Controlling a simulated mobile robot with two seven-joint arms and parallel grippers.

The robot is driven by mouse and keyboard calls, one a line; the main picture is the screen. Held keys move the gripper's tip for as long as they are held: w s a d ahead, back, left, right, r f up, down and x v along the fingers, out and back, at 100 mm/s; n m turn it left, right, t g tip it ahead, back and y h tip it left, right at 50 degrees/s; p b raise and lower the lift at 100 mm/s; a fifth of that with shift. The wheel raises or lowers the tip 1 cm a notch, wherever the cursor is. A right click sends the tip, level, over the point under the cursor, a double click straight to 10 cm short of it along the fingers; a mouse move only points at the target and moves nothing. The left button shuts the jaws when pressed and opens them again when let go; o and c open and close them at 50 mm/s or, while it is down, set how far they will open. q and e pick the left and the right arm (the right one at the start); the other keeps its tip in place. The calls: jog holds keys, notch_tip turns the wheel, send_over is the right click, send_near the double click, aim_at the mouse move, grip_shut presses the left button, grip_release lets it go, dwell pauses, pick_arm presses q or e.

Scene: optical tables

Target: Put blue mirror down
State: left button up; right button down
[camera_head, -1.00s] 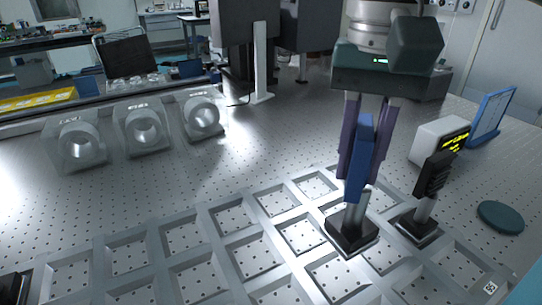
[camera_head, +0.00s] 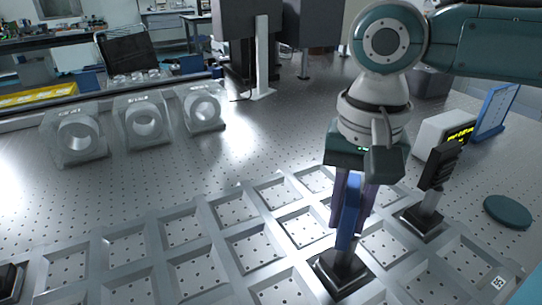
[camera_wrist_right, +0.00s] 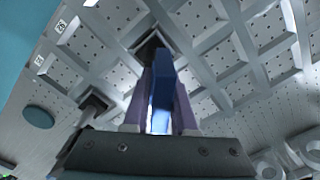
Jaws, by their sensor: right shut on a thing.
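The blue mirror (camera_head: 349,207) is upright on a silver post with a square black base (camera_head: 342,272). My right gripper (camera_head: 352,216) is shut on the mirror's blue upper part, its purple fingers on both sides. The base is at a cell of the metal grid rack (camera_head: 205,215), near its front; I cannot tell if it touches the bottom. In the right wrist view the mirror (camera_wrist_right: 162,88) stands between the fingers (camera_wrist_right: 160,100), with the black base beyond it. My left gripper is not in view.
A black-headed mount (camera_head: 436,168) stands in the grid close to the right of the held mirror. A dark green disc (camera_head: 508,211), a white display box (camera_head: 440,134) and a blue panel (camera_head: 496,110) are further right. Clear ring mounts (camera_head: 142,120) stand back left.

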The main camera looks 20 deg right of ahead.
jog(key=c, duration=0.7)
grip_release()
jog(key=shift+f, duration=0.1)
notch_tip(320, 180, up, 12)
jog(key=shift+r+p, duration=0.15)
jog(key=shift+p, duration=0.95)
jog(key=s+a+f+n+t+y+p, duration=0.25)
jog(key=s+a+n+p, duration=0.45)
jog(key=a, duration=0.4)
jog(key=s+d+r+n+t+h+p, duration=0.1)
jog(key=s+d+r+n+h+p, duration=0.15)
jog(key=s+d, duration=0.6)
jog(key=shift+n, duration=0.25)
jog(key=r+p, duration=2.4)
jog(key=p, duration=0.1)
jog(key=r+p, duration=1.2)
jog(key=p, duration=0.1)
jog(key=shift+s+a+r, duration=0.25)
jog(key=shift+a+r, duration=0.1)
jog(key=shift+r, duration=0.05)
